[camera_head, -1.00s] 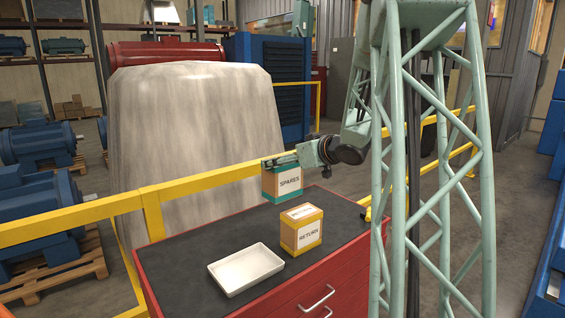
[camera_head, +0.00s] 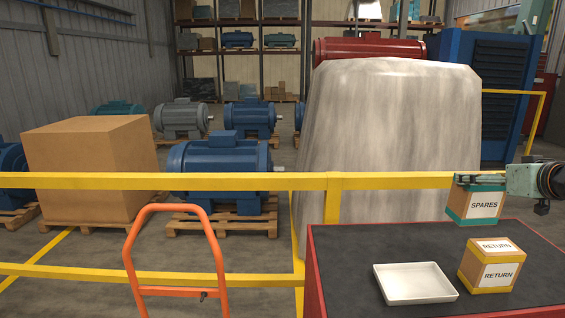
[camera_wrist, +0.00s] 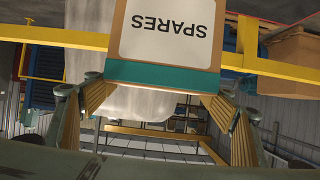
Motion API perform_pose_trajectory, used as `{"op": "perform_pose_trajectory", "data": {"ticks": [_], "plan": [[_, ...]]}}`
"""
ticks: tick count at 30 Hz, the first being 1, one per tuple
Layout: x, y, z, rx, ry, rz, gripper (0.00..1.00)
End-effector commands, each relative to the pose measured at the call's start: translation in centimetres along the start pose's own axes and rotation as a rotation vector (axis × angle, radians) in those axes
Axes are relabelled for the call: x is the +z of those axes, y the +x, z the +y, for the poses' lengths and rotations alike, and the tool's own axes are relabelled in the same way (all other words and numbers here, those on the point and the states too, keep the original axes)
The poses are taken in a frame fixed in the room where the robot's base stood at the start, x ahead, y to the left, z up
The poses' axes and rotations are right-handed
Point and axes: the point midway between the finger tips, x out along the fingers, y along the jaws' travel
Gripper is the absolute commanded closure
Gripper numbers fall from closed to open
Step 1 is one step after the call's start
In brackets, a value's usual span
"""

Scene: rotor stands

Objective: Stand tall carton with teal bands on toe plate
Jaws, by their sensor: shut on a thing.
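The carton with teal bands, marked SPARES (camera_head: 478,207), is upright at the right of the head view. My gripper (camera_head: 480,181) comes in from the right edge and is shut on its top part. The carton seems to hang above the back of the dark bench top. In the wrist view the carton (camera_wrist: 165,75) shows upside down, its teal band between the two fingers of my gripper (camera_wrist: 158,92). An orange tubular frame (camera_head: 178,207), like a hand truck's handle, stands at lower left; its lower part and any toe plate are out of view.
The red bench (camera_head: 345,265) holds a white tray (camera_head: 415,284) and a yellow-banded RETURN carton (camera_head: 490,265). A yellow rail (camera_head: 250,181) runs behind the bench and orange frame. Beyond it are a large brown box (camera_head: 95,165), motors on pallets and a grey covered shape (camera_head: 390,130).

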Motion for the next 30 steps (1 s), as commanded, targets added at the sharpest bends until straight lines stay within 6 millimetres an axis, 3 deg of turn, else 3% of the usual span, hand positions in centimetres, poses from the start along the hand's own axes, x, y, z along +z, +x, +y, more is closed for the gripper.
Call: {"op": "perform_pose_trajectory", "data": {"ticks": [30], "plan": [[-1.8,4.8,-16.2,-0.01,-0.004,0.003,0.57]]}}
